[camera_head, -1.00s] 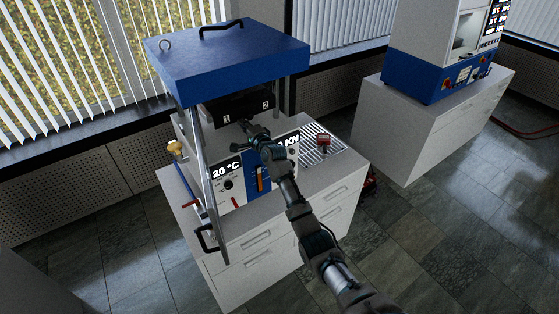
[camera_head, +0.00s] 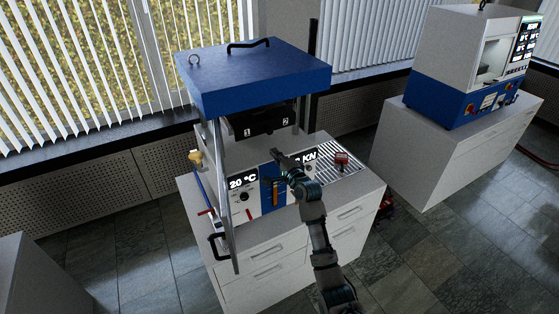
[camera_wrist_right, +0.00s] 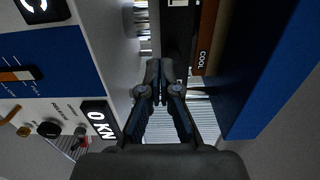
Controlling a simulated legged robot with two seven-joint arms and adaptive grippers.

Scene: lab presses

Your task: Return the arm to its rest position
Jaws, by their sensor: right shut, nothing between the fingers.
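My right arm reaches in from the bottom of the head view. My right gripper (camera_head: 277,155) is in front of the blue-topped press (camera_head: 255,75), near its control panel (camera_head: 243,196) and below the black block marked 1 and 2 (camera_head: 262,120). In the right wrist view the gripper (camera_wrist_right: 154,90) has its fingertips together with nothing between them. The panel's "0 KN" display (camera_wrist_right: 102,120) is to the left of the fingers there. My left gripper is in neither view.
A red-topped item (camera_head: 341,160) rests on the striped grille (camera_head: 328,172) right of the panel. A black handle (camera_head: 219,246) sticks out at the front left. A second white and blue machine (camera_head: 470,75) stands on a cabinet at right.

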